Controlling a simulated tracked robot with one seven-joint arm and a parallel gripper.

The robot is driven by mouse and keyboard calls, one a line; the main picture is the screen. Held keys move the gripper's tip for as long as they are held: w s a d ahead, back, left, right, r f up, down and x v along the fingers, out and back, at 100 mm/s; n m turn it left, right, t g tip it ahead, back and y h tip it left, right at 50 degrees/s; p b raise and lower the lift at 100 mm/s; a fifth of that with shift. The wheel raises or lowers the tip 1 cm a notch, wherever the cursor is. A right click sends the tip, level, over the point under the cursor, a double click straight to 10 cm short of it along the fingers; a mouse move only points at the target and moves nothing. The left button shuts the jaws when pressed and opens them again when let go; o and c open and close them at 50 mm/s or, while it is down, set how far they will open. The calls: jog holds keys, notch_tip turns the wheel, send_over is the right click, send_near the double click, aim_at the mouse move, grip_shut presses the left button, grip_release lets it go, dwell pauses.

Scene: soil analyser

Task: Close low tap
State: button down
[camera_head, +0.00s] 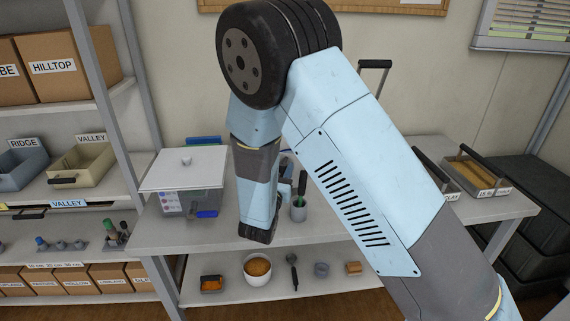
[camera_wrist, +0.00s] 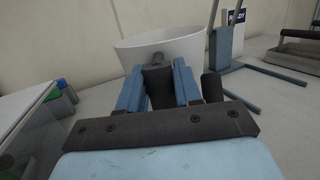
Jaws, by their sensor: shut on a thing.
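In the wrist view my gripper (camera_wrist: 157,76) has its two blue fingers on either side of a dark upright handle-like piece (camera_wrist: 158,92) and is shut on it. A wide white vessel (camera_wrist: 165,48) stands just beyond the fingers. A second dark cylindrical piece (camera_wrist: 212,87) stands just right of the right finger. I cannot tell which of these dark pieces is the low tap. In the head view my arm hides most of the gripper and the vessel.
A white lidded box (camera_head: 184,170) stands on the left of the table (camera_head: 325,232). A cup (camera_head: 298,211) with a green-handled tool stands near the arm. Trays (camera_head: 478,178) sit at the right. A bowl (camera_head: 257,271) and small items lie on the lower shelf.

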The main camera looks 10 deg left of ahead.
jog(key=shift+f, duration=2.15)
jog(key=c, duration=0.8)
grip_release()
jog(key=shift+s, duration=0.1)
jog(key=s, duration=0.4)
jog(key=s+a+f, duration=0.1)
jog(key=s, duration=0.2)
jog(key=s+f, duration=0.1)
jog(key=s, duration=0.3)
jog(key=shift+s+a, duration=0.2)
jog(key=shift+s, duration=0.1)
